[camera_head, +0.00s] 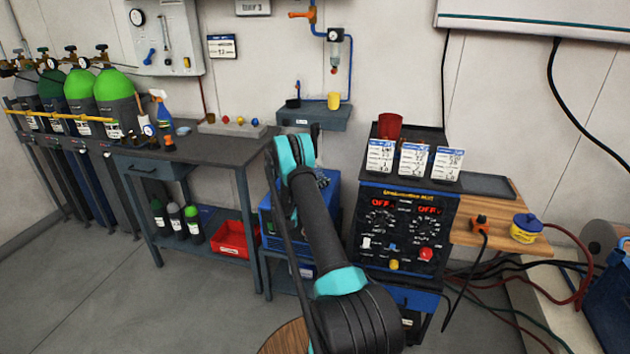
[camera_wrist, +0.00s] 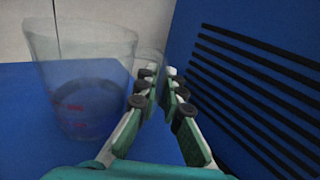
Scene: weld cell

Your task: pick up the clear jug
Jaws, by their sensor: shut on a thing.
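The clear jug (camera_wrist: 85,80) shows at the left of the wrist view. It is see-through, roughly upright, with small red marks low on its wall. Its handle (camera_wrist: 149,58) reaches right toward my fingertips. My gripper (camera_wrist: 161,78) is shut on the jug at the handle side, with the jug's body to the left of the fingers. The exact contact is partly hidden by the finger pads. I cannot tell whether the jug's base touches the blue surface. In the head view my arm hides the gripper and the jug.
A blue panel with black slots (camera_wrist: 255,80) stands close on the right of my fingers. In the head view, the welding machine (camera_head: 402,235) stands right of my arm, with a red cup (camera_head: 390,125) and cards on top. A grey workbench (camera_head: 220,150) is at the left.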

